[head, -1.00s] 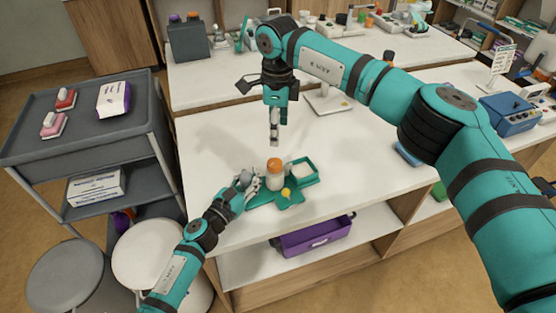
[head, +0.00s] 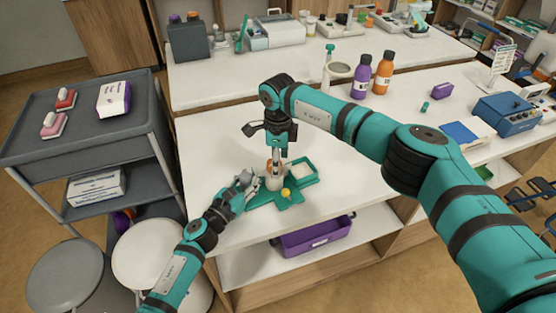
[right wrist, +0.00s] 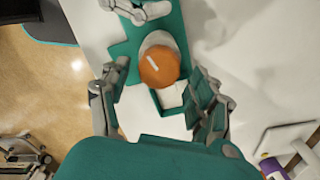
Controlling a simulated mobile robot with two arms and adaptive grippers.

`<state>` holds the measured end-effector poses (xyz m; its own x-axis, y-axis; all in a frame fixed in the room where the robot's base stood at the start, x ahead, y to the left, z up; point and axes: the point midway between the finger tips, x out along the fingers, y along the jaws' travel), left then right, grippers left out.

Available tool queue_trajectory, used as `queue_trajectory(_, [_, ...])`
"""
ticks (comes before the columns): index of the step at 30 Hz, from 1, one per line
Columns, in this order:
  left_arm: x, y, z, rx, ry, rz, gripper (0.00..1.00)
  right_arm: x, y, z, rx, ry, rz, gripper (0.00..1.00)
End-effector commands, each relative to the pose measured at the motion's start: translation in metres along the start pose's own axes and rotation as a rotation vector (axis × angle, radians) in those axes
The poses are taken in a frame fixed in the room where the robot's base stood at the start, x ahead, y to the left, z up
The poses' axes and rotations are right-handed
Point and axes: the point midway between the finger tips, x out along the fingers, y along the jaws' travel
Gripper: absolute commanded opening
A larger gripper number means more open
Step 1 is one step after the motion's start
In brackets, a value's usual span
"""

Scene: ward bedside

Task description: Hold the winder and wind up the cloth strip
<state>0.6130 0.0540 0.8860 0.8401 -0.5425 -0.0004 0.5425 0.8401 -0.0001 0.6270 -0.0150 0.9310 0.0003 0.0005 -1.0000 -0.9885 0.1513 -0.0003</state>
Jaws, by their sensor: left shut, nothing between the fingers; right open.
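The green winder (head: 262,200) stands on the white table. It has a square open part at its right and a yellow knob (head: 286,192) at its front. A pale roll with an orange top (right wrist: 160,67) stands on it; I cannot tell if the pale part is the cloth strip. My left gripper (head: 254,184) is shut and empty, at the roll's left by the winder. My right gripper (head: 277,160) points down just above the orange top and hides part of it. In the right wrist view its open fingers (right wrist: 158,98) lie either side, with the top a little beyond them.
A purple bin (head: 312,238) sits on the shelf below the table. A grey cart (head: 85,145) and two round stools stand at the left. Purple and orange bottles (head: 362,76) and a blue box (head: 505,115) are at the back right. The table left of the winder is clear.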

Motion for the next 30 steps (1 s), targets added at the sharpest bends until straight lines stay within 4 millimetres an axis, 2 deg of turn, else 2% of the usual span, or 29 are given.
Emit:
queue_trajectory(4, [-0.0001, 0.0005, 0.0, 0.0, 0.0, 0.001, 0.0, -0.0001, 0.0001, 0.0001, 0.0, 0.0, 0.0, 0.63])
queue_trajectory(17, [-0.0001, 0.0003, 0.0, 0.0, 0.0, 0.001, 0.0, -0.0005, -0.0005, -0.0004, 0.001, 0.001, -0.001, 0.07])
queue_trajectory(23, [-0.0002, 0.0003, -0.0002, 0.0, 0.0, 0.0, 0.0, -0.0007, -0.0009, -0.0009, 0.014, 0.001, -0.002, 0.07])
queue_trajectory(30, [-0.0003, 0.0002, -0.0003, 0.0, 0.0, 0.0, 0.0, -0.0008, -0.0016, -0.0014, 0.109, 0.002, -0.003, 0.07])
